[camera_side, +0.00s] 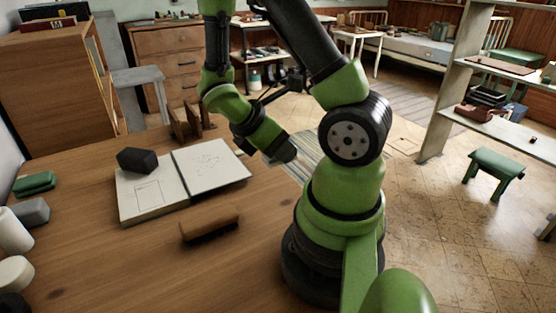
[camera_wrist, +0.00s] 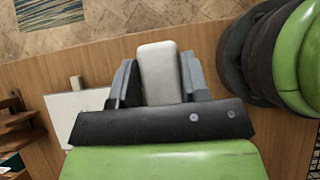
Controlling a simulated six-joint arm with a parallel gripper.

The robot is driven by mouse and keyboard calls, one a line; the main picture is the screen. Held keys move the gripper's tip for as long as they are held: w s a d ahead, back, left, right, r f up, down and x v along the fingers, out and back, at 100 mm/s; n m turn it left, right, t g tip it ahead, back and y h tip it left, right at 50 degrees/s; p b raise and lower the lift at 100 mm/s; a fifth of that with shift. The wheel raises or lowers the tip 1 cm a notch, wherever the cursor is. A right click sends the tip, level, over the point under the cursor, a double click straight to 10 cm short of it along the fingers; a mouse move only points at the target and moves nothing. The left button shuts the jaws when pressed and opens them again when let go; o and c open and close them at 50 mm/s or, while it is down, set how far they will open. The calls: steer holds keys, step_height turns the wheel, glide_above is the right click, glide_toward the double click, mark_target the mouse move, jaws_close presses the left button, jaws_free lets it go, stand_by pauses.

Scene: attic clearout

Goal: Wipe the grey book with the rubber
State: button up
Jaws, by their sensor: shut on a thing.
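An open book (camera_side: 215,170) with pale pages, which I take to be the grey book, lies flat on the wooden table; faint drawings show on its pages. A pale page of it shows at the left of the wrist view (camera_wrist: 85,108). In the wrist view my gripper (camera_wrist: 160,88) is shut on a pale, cream rubber block (camera_wrist: 160,66), held between its two grey fingers. There the rubber is to the right of the book and apart from it. In the side view my arm hides most of the gripper, and I cannot make out the rubber.
A black block (camera_side: 137,160) sits at the book's far left corner. A brown brush (camera_side: 210,226) lies in front of the book. Green (camera_side: 35,183) and grey (camera_side: 31,211) blocks and white cylinders (camera_side: 14,232) stand at the left. Wooden bookends (camera_side: 187,124) stand behind the book.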

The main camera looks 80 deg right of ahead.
steer(key=w+a+r+n+t+h, duration=0.15)
steer(key=w+n+t, duration=0.9)
steer(key=w, duration=1.65)
steer(key=f+n, duration=0.1)
steer(key=f+n+g, duration=0.1)
steer(key=f, duration=0.1)
steer(key=f+n, duration=0.1)
steer(key=f, duration=0.1)
steer(key=shift+w+a+f+g, duration=0.15)
steer(key=shift+w+a+g, duration=0.1)
steer(key=shift+w+g, duration=0.15)
steer(key=shift+f, duration=0.1)
steer(key=shift+f, duration=2.4)
steer(key=shift+f, duration=0.5)
steer(key=shift+w+a, duration=0.9)
